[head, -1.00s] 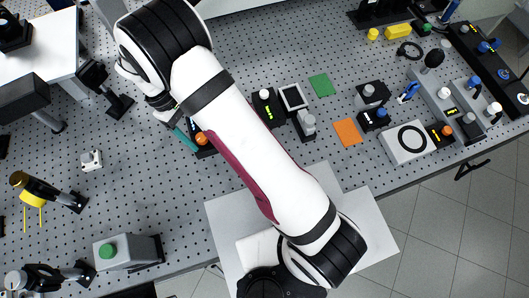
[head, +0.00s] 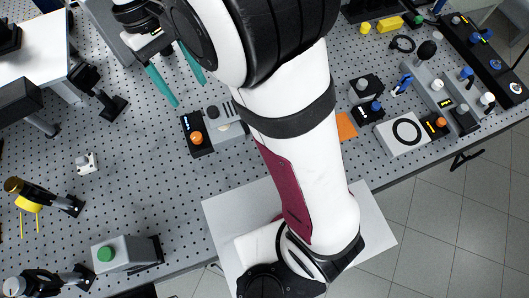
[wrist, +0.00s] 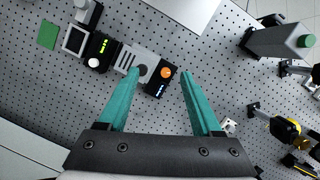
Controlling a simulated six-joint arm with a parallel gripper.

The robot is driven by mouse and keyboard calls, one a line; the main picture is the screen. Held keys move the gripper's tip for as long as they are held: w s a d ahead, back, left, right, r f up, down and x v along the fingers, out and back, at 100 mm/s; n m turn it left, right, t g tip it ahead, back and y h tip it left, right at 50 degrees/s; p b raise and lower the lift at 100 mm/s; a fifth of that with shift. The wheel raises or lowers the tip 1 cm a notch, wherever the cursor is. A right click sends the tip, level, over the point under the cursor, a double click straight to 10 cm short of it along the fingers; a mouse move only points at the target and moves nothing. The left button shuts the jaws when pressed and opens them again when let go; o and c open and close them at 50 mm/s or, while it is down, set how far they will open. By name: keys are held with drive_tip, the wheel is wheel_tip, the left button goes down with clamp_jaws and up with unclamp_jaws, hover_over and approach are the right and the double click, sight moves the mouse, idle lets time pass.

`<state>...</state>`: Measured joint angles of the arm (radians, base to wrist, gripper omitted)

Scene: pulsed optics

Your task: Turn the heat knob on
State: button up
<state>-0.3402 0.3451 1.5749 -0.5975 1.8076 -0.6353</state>
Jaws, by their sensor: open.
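No label for the heat knob can be read. An orange knob (head: 196,138) sits on a small black module (head: 207,149) beside a grey finned block (head: 226,128). The orange knob also shows in the wrist view (wrist: 166,73), with a lit blue readout (wrist: 158,90) on its module. My gripper (head: 189,94) has two teal fingers, spread apart and empty. In the head view it is beyond the module, apart from the knob. In the wrist view the knob appears between the fingertips (wrist: 161,75), farther away than they are.
A black module with a white knob (wrist: 95,62) and a green readout stands past the finned block. A grey box with a green button (head: 106,254) is at lower left. More knobbed modules (head: 435,124) line the right side.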

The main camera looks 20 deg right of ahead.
drive_tip(key=s+d+m, duration=0.2)
drive_tip(key=s+m, duration=0.1)
drive_tip(key=s, duration=0.3)
drive_tip(key=s+d+f+m+t+y, duration=0.1)
drive_tip(key=s+d+m, duration=0.2)
drive_tip(key=s, duration=0.3)
drive_tip(key=s+d+m+y, duration=0.1)
drive_tip(key=s+d+m, duration=0.2)
drive_tip(key=s, duration=0.3)
drive_tip(key=shift+f+m, duration=0.3)
drive_tip(key=shift+m, duration=0.6)
drive_tip(key=shift+s+a+f+t+y, duration=0.35)
drive_tip(key=shift+s+f+t+y, duration=0.25)
drive_tip(key=shift+s+f+t, duration=0.15)
